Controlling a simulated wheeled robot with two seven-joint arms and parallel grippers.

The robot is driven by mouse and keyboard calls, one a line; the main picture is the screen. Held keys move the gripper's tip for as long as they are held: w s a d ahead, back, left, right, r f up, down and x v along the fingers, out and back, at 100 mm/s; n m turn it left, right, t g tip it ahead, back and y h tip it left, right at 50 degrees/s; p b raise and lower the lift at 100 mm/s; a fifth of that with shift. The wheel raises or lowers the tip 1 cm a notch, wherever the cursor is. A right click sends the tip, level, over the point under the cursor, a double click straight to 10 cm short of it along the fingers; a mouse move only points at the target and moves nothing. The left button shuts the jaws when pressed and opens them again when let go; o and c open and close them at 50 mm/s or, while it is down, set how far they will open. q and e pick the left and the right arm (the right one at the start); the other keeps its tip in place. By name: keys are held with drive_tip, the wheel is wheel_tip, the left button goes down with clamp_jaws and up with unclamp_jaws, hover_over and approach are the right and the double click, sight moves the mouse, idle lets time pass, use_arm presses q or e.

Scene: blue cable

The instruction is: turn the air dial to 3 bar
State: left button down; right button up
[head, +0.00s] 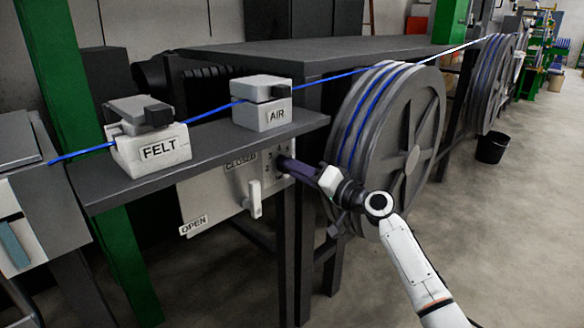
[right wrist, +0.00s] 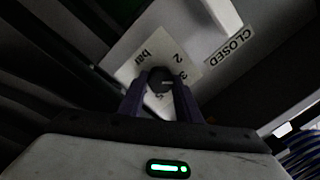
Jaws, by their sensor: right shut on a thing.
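In the right wrist view, the two purple fingers of my right gripper (right wrist: 160,92) are shut on the dial from both sides. A small light mark shows on the knob, but I cannot read its setting for sure. In the head view, my right gripper (head: 286,164) reaches in from the right to the panel below the AIR box (head: 263,116) and covers most of the dial. My left gripper is not in view.
A white lever (head: 254,198) stands left of the dial, between CLOSED and OPEN labels. The FELT box (head: 150,148) sits on the shelf above, with the blue cable (head: 330,77) running past both boxes to a large reel (head: 400,140) close behind my right arm.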

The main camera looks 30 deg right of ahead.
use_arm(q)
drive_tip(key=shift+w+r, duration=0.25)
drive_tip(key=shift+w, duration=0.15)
use_arm(e)
drive_tip(key=shift+f, duration=0.1)
drive_tip(key=o, duration=1.1)
drive_tip(key=shift+c, duration=0.2)
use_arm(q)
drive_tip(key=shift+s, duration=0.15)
use_arm(e)
drive_tip(key=shift+s, duration=0.1)
drive_tip(key=v, duration=1)
